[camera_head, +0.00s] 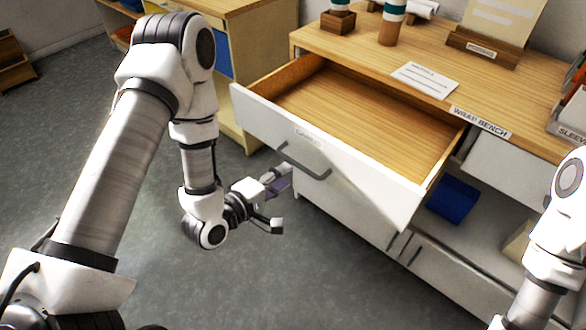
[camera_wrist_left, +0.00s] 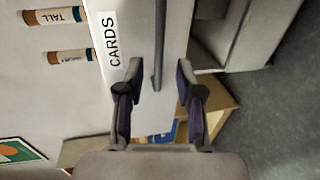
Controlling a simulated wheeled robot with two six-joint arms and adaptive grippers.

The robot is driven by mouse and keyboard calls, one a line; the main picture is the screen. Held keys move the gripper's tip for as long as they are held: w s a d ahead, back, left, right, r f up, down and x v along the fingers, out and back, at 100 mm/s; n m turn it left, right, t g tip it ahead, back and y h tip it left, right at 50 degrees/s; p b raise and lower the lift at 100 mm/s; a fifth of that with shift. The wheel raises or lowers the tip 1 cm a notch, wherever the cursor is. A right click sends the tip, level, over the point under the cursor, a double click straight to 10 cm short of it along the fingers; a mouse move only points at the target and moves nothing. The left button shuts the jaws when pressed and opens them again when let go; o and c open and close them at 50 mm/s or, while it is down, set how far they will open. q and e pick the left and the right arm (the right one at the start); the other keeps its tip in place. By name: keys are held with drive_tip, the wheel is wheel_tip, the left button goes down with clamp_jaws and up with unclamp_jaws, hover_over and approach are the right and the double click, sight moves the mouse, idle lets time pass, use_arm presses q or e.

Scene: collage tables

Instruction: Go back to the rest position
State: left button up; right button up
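My left gripper (camera_head: 280,200) is open and empty in front of the wrap bench's pulled-out drawer (camera_head: 350,188). In the left wrist view the fingers of my left gripper (camera_wrist_left: 158,75) are spread. The drawer's dark bar handle (camera_head: 303,163) lies in line with the gap between them; the handle also shows in the left wrist view (camera_wrist_left: 158,40). In the head view the gripper is lower and left of the handle, seemingly apart from it. The drawer looks empty inside. Part of my right arm shows at the right edge; its gripper is out of view.
The wrap bench (camera_head: 345,45) carries a white card (camera_head: 425,80), cups and a sign holder (camera_head: 485,48). A blue box (camera_head: 452,199) sits on the shelf below. Another wooden cabinet (camera_head: 243,60) stands at the back. The grey floor (camera_head: 190,290) in front is clear.

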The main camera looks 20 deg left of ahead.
use_arm(q)
drive_tip(key=shift+s, duration=0.25)
drive_tip(key=s+a+f+m+g+y+p, duration=0.2)
drive_tip(key=s+f+m+g, duration=0.4)
drive_tip(key=s, duration=0.6)
drive_tip(key=s+a+f+m+g+y+p, duration=0.2)
drive_tip(key=s+f+m+g, duration=0.5)
drive_tip(key=s, duration=0.5)
drive_tip(key=shift+f+m+g+y+p, duration=0.3)
drive_tip(key=shift+f+g+y+p, duration=0.2)
drive_tip(key=shift+g+y+p, duration=0.3)
